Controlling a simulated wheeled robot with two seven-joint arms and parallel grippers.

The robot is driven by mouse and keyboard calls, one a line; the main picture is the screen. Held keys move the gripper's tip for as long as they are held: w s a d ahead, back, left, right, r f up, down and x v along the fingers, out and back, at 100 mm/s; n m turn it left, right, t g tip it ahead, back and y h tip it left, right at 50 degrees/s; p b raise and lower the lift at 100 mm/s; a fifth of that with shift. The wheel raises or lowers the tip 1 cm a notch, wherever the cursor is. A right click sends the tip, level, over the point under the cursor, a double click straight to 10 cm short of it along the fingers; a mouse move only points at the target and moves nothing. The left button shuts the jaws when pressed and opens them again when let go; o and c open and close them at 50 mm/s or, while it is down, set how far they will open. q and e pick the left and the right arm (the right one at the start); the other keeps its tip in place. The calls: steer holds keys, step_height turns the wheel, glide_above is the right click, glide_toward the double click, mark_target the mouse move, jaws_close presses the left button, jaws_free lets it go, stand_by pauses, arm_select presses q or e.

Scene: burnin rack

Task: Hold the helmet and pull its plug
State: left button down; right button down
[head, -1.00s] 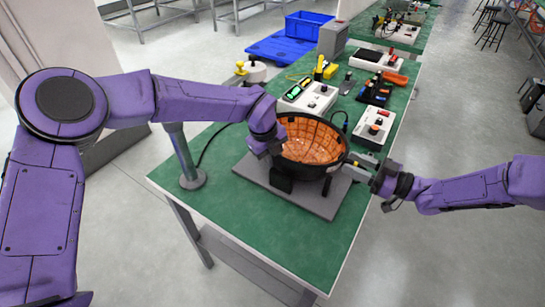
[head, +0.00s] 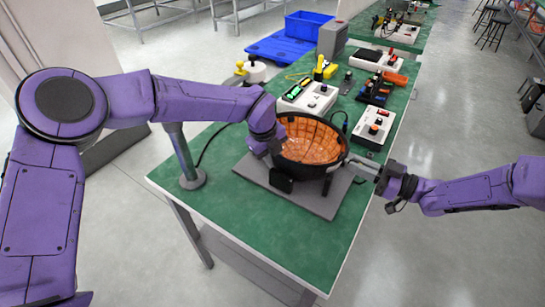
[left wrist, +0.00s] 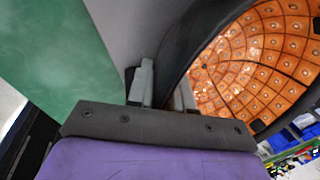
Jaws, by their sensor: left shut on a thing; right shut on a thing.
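The helmet (head: 310,140) is a black shell with an orange tiled inside, lying open side up on a grey plate (head: 322,205). It also fills the right of the left wrist view (left wrist: 260,65). My left gripper (head: 272,153) is at the helmet's near left rim. In the left wrist view its fingers (left wrist: 165,88) close on the black rim. My right gripper (head: 356,166) is just right of the helmet, its fingers pointing left at the helmet's side. It is shut on the plug, which is too small and covered to make out.
A white control box (head: 372,127) with knobs stands behind my right gripper, and another white box (head: 308,96) stands behind the helmet. A grey post (head: 182,155) rises at the table's left. The green table top (head: 290,240) is clear in front.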

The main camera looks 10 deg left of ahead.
steer(key=shift+v, duration=2.45)
arm_select(q)
steer(key=c, duration=0.9)
jaws_free()
steer(key=shift+c, duration=0.2)
steer(key=shift+r, duration=0.1)
